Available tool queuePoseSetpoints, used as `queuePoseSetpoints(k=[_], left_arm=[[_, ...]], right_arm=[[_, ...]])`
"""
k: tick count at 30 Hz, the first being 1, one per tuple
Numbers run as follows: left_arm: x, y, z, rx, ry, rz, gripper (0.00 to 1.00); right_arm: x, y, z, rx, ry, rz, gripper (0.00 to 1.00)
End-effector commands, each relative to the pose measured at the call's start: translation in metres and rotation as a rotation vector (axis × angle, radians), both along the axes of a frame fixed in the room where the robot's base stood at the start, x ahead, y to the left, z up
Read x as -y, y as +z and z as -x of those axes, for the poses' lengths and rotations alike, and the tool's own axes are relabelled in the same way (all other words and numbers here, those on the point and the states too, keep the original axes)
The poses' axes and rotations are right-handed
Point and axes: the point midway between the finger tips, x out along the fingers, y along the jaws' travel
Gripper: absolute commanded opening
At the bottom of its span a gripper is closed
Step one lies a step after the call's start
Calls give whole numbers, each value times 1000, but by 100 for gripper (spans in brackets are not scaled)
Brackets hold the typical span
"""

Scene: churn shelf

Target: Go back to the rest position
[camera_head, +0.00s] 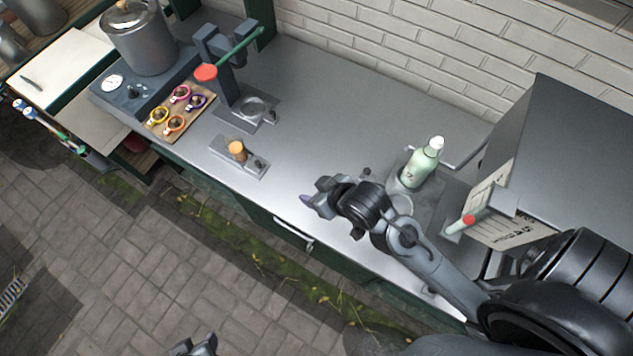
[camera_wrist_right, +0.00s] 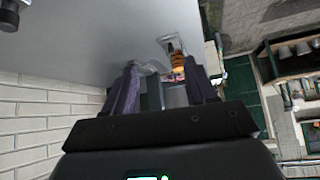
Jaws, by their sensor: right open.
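My right gripper (camera_head: 312,199) hangs over the front part of the grey metal worktop (camera_head: 330,120), left of a green bottle, with nothing in its jaws. In the right wrist view the gripper (camera_wrist_right: 163,78) shows two dark fingers apart, with a gap between them. What seems to be my left gripper (camera_head: 196,346) shows only in part at the bottom edge of the head view, over the paving; its jaws cannot be read.
A grey box-shaped machine (camera_head: 560,140) is at the right. A pot (camera_head: 143,42), a board with colored rings (camera_head: 180,110) and an orange-topped piece (camera_head: 237,150) are at the left. The middle worktop is clear.

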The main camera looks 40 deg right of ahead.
Motion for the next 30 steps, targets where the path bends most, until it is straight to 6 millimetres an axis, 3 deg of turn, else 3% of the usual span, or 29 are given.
queuePoseSetpoints(k=[7,11,14,18,20,21,23,30], left_arm=[[1,0,0,0,1,2,46],[0,0,0,0,1,0,46],[0,0,0,0,-1,-2,46],[-2,0,-1,1,-5,-8,46],[-2,6,0,-1,-6,-10,46],[-3,25,1,-9,-7,-12,46],[-3,39,2,-14,-7,-13,46],[-2,117,-1,5,-7,-10,46]], right_arm=[[0,-4,4,-12,0,0,56],[3,-20,22,-60,-8,-1,56],[10,-35,52,-139,-17,8,56],[26,-48,106,-329,6,70,56],[28,-42,117,-394,45,106,56],[28,-19,115,-382,42,102,56],[28,-3,114,-381,40,101,56],[28,67,114,-379,39,100,56]])
